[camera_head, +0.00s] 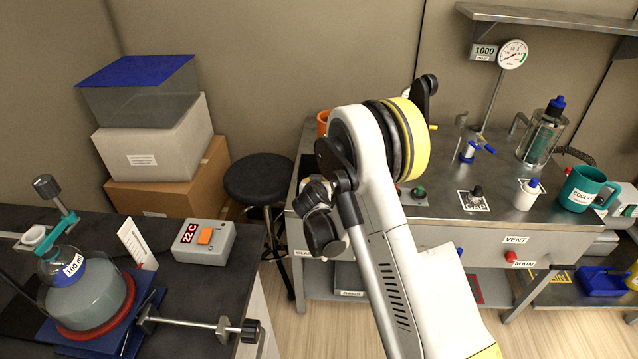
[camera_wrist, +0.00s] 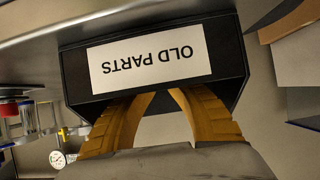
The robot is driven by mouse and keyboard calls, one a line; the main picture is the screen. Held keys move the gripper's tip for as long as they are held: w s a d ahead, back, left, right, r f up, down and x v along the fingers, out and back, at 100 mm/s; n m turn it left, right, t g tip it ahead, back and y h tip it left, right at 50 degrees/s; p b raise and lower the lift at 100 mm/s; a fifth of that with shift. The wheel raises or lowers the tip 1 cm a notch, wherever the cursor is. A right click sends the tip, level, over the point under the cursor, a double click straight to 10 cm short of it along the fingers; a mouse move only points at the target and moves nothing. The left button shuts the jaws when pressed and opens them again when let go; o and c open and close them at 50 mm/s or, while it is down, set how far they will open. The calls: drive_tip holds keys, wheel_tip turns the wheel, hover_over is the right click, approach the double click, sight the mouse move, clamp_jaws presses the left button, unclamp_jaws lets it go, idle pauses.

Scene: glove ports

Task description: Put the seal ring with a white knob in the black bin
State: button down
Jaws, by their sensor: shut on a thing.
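The black bin (camera_wrist: 78,80) fills the upper middle of the wrist view, upside down there, with a white "OLD PARTS" label on its front wall. My gripper (camera_wrist: 162,96) has its two yellow fingers reaching over the bin's rim, and their tips are hidden behind the front wall. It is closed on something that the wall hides. I see no seal ring or white knob in either view, so I cannot tell what is held. In the head view my own arm covers the gripper.
The steel bench (camera_head: 440,228) carries a post marked CAP (camera_head: 474,200), a white bottle (camera_head: 526,194), a teal mug (camera_head: 582,188) and a glass vessel (camera_head: 541,138). A shelf (camera_head: 550,18) hangs above. A black stool (camera_head: 260,178) stands left of the bench. The left counter holds a flask (camera_head: 85,295).

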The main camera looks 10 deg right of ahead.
drive_tip(key=shift+f, duration=0.15)
drive_tip(key=c, duration=1.4)
unclamp_jaws()
